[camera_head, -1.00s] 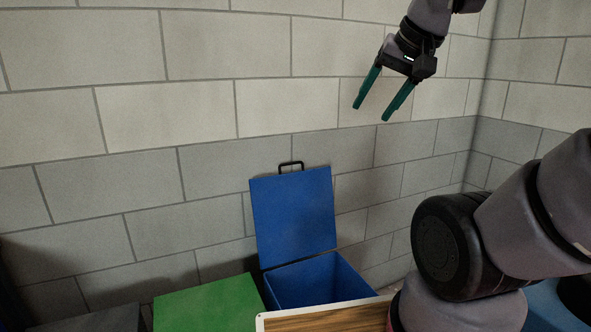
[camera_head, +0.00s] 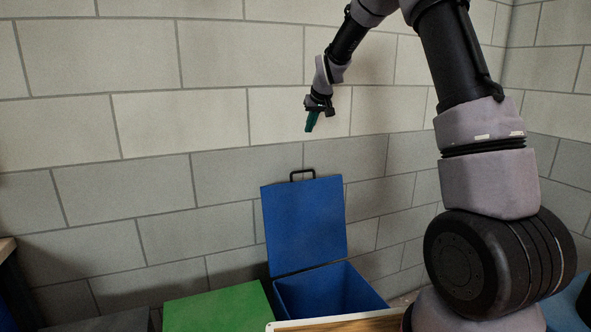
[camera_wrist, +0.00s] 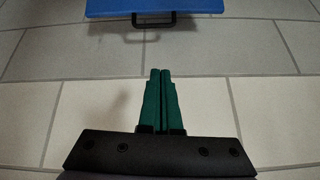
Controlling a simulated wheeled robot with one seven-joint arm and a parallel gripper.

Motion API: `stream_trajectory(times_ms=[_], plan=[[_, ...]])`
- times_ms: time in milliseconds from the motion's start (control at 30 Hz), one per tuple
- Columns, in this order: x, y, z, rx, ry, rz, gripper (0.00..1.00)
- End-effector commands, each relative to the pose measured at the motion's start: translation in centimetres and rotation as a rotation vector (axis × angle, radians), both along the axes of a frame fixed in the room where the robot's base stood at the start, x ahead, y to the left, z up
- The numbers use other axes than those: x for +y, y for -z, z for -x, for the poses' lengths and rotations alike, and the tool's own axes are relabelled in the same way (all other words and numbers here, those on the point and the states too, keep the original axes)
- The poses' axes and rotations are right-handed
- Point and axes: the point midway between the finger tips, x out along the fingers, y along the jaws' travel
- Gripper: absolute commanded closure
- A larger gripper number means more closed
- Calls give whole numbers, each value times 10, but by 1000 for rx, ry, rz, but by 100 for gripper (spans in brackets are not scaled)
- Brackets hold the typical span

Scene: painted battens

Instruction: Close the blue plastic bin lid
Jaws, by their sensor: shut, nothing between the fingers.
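The blue bin (camera_head: 335,292) stands against the wall with its blue lid (camera_head: 305,225) raised upright at the back. The lid has a black handle (camera_head: 303,174) on its top edge. In the wrist view the lid's edge (camera_wrist: 155,7) and the handle (camera_wrist: 154,20) show at the top, upside down. My gripper (camera_head: 311,123) is above the handle and apart from it, with its green fingers pointing down. In the wrist view my gripper (camera_wrist: 159,75) has its fingers together with nothing between them.
A green bin lid (camera_head: 218,307) is to the left of the blue bin. A wooden board with a pale edge (camera_head: 340,322) lies in front. The block wall (camera_head: 150,130) is close behind the lid. Something blue (camera_head: 568,305) shows at the lower right.

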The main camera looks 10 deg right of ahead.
Motion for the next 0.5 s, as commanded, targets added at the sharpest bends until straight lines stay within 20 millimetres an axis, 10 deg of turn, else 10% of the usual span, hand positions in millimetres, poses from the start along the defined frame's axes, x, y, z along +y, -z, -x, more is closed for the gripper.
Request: stream_trajectory(times_ms=[200, 500], plan=[[26, 79, -60, -7, -77, 47, 100], [36, 113, -82, -14, -104, 64, 100]])
